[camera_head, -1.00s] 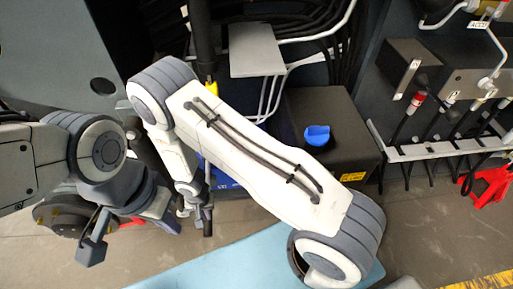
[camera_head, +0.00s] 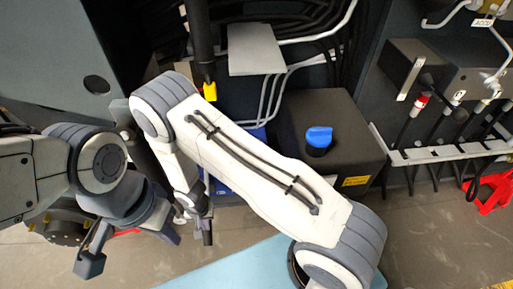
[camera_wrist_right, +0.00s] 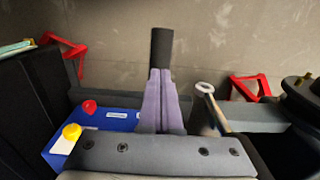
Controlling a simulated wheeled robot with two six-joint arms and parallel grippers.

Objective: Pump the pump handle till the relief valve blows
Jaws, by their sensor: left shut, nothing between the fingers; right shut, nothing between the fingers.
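In the right wrist view, a black upright grip (camera_wrist_right: 161,52), which looks like the pump handle, stands just beyond my right gripper (camera_wrist_right: 160,74). Its two purple-grey fingers are shut together. I cannot tell whether they touch the grip. In the head view the black grip (camera_head: 208,231) points down beside my right wrist, and my right arm hides much around it. My left gripper (camera_head: 165,225) is at the lower left, partly hidden, with its wrist turned down. A blue unit (camera_wrist_right: 100,125) with a red knob and a yellow knob lies left of my right gripper. I cannot identify the relief valve.
A black tank with a blue cap (camera_head: 319,138) stands right of my right arm. A black pole with a yellow tip (camera_head: 209,91) hangs above that arm. A white hose rack (camera_head: 445,154) is at right. Red stands (camera_wrist_right: 250,88) are on the grey floor. A metal rod (camera_wrist_right: 208,100) stands close right of my gripper.

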